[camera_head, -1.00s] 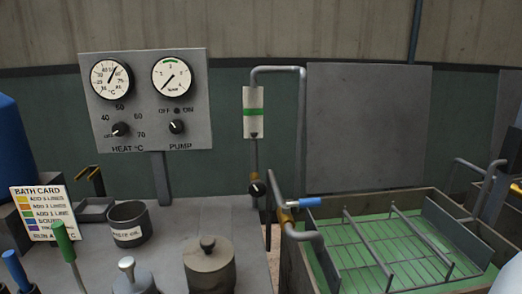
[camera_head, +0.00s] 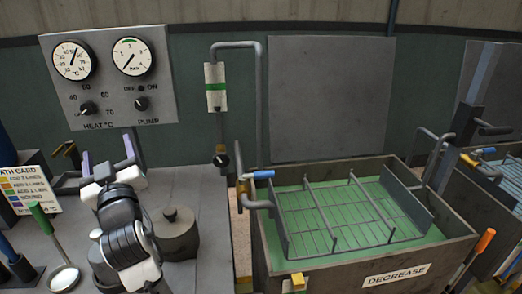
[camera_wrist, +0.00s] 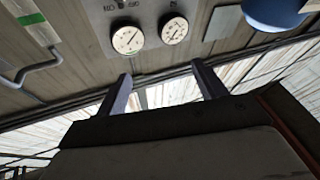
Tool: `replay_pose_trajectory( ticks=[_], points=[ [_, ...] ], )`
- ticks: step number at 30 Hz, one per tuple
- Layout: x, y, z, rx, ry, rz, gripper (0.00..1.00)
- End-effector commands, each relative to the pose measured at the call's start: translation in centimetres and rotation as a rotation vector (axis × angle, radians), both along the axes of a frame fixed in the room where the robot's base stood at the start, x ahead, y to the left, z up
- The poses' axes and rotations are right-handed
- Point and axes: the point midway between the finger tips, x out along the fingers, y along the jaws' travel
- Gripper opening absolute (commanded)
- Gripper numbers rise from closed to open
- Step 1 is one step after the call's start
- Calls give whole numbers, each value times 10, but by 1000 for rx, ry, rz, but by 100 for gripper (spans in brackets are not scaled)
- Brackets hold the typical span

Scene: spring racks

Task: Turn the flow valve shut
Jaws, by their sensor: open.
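A black round knob (camera_head: 221,160) with a pale mark sits on the upright pipe below a white flow gauge (camera_head: 215,87) with a green band. I cannot tell for sure which of the two is the flow valve. My gripper (camera_head: 108,162) is open and empty, left of both, in front of the gauge panel. In the wrist view its two fingers (camera_wrist: 161,78) are spread apart, and the flow gauge (camera_wrist: 30,22) shows at upper left.
A gauge panel (camera_head: 103,108) stands behind my gripper. A lidded pot (camera_head: 172,236), a ladle (camera_head: 64,277) and a bath card (camera_head: 28,190) are on the bench. The DEGREASE tank (camera_head: 345,270) holds green liquid and a wire rack (camera_head: 330,215). An orange-handled tool (camera_head: 484,243) leans at right.

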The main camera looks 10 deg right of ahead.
Motion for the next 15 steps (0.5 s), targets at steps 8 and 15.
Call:
replay_pose_trajectory(
  ticks=[8, 15],
  points=[
    [92, -119, -104, -332, 510, -552, 70],
    [95, -159, -132, -437, 658, -754, 70]
  ],
)
